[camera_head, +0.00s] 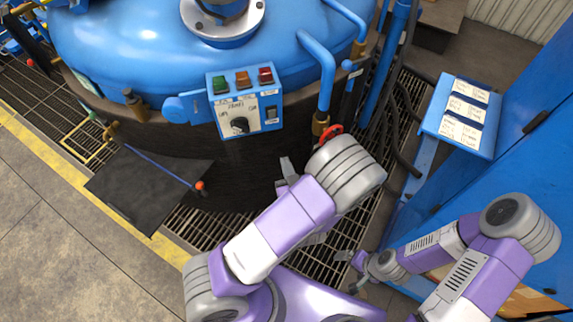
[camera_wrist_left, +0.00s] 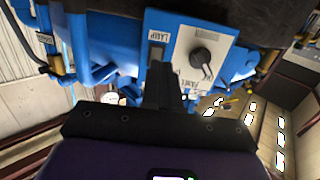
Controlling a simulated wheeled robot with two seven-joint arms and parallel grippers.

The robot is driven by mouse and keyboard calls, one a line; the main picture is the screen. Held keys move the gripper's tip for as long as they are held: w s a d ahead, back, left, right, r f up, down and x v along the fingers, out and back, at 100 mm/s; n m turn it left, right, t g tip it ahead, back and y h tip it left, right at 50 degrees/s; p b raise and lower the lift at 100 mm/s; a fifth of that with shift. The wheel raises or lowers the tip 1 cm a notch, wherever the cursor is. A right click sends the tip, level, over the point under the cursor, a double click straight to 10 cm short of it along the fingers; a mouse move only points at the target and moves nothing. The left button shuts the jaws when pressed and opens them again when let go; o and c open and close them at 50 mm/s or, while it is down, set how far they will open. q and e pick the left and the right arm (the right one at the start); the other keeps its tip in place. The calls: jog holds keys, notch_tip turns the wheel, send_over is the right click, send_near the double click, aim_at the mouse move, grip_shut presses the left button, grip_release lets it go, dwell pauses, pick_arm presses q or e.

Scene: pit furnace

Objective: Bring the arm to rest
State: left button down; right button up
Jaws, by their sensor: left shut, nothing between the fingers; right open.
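My left arm (camera_head: 285,215) reaches in from the bottom and bends at a grey elbow in the middle of the head view. My left gripper (camera_head: 287,168) shows only partly beside it, below the control panel. In the left wrist view the left gripper (camera_wrist_left: 162,75) has its dark fingers together and empty, in front of the control panel (camera_wrist_left: 168,28), which appears upside down. Whether they touch it I cannot tell. My right arm (camera_head: 470,265) is folded at the lower right. My right gripper (camera_head: 348,257) is small and partly hidden there; it is open and empty.
The control panel (camera_head: 242,100) has green, orange and red lamps, a black knob and a switch. It sits on the blue furnace (camera_head: 130,50). A red valve wheel (camera_head: 332,131) is by my left elbow. A blue labelled stand (camera_head: 430,120) and blue cabinet (camera_head: 540,150) are right.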

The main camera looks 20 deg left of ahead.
dwell(0.4)
pick_arm(q)
jog(key=s+d+f+m+g+h, duration=0.1)
jog(key=s+f+g+h, duration=0.15)
jog(key=f, duration=0.55)
jog(key=s+f+g+h, duration=0.1)
jog(key=f+g+h, duration=0.25)
jog(key=f, duration=0.35)
jog(key=s+d+f+m+g+h, duration=0.4)
jog(key=s+d+f+g+h, duration=0.2)
jog(key=s+d+h, duration=0.2)
jog(key=shift+s+g+h, duration=0.4)
jog(key=shift+s, duration=0.85)
